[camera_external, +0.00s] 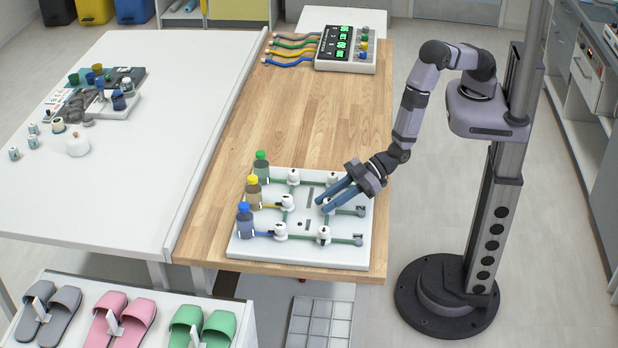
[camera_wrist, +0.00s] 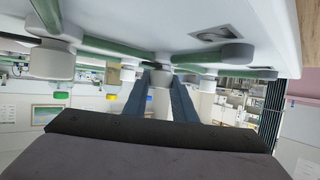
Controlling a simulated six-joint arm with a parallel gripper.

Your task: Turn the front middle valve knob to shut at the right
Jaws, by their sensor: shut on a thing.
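The white valve board (camera_external: 260,253) lies on the wooden table, with green pipes and two columns of white valve knobs. My gripper (camera_external: 324,203) reaches in from the right, low over the board's middle row. Its blue fingers are shut on the front middle valve knob, which they mostly hide in the external view. The knob's pointing direction cannot be made out.
Other knobs stand close by: one behind (camera_external: 333,178), one nearer the camera (camera_external: 323,235), and several to the left. Bottles with green (camera_external: 261,164), yellow (camera_external: 253,192) and blue (camera_external: 245,220) caps stand at the board's left.

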